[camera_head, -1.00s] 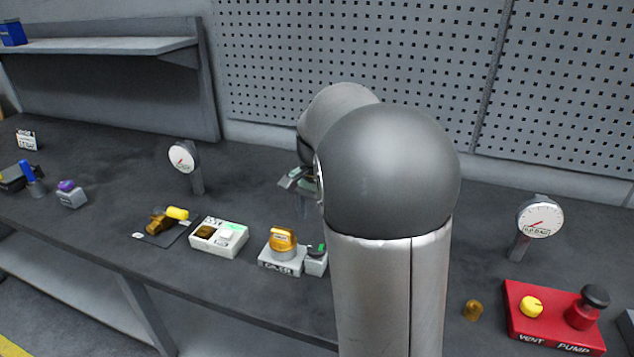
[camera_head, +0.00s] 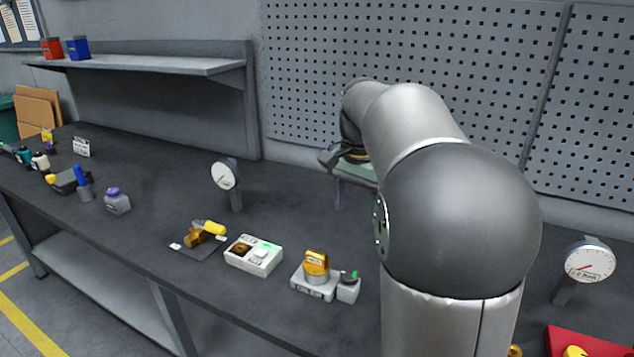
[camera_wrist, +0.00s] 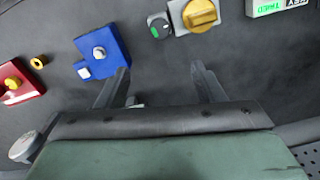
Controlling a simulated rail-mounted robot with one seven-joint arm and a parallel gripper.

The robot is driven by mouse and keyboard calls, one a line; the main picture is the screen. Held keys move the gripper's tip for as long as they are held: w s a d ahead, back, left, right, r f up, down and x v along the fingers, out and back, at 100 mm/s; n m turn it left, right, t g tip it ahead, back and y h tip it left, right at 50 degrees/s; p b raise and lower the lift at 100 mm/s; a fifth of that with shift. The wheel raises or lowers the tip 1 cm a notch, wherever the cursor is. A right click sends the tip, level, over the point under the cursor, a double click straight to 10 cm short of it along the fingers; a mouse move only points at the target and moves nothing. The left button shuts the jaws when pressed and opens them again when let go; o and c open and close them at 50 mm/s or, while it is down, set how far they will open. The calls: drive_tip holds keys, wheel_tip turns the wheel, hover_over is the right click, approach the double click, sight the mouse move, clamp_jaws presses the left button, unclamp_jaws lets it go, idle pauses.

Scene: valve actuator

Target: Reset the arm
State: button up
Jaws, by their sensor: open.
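My arm rises in front of the bench in the head view, its forearm pointing to the back. My gripper's green-topped body shows beyond it, with a finger hanging down over the bench; the rest is hidden. In the wrist view my gripper (camera_wrist: 160,78) is open, two dark fingers apart with nothing between them. Past the fingertips are a blue box with a silver knob (camera_wrist: 103,54), a small box with a green-and-black switch (camera_wrist: 160,26) and a yellow knob on a grey base (camera_wrist: 200,14). That yellow knob also shows in the head view (camera_head: 316,264).
A gauge (camera_head: 225,176) stands on the bench left of my gripper. A yellow-handled valve (camera_head: 205,232) and a white button box (camera_head: 254,256) lie near the front edge. Another gauge (camera_head: 588,262) and a red box (camera_head: 585,342) are at right. A pegboard (camera_head: 420,60) stands behind.

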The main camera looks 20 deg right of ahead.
drive_tip(key=s+a+f+n, duration=0.6)
drive_tip(key=s+a+f, duration=0.1)
drive_tip(key=s, duration=0.3)
drive_tip(key=s+a+f+n, duration=0.6)
drive_tip(key=s+a+f, duration=0.1)
drive_tip(key=s, duration=0.4)
drive_tip(key=shift+s+a+f, duration=0.25)
drive_tip(key=shift+a+f, duration=0.05)
drive_tip(key=shift+f, duration=0.55)
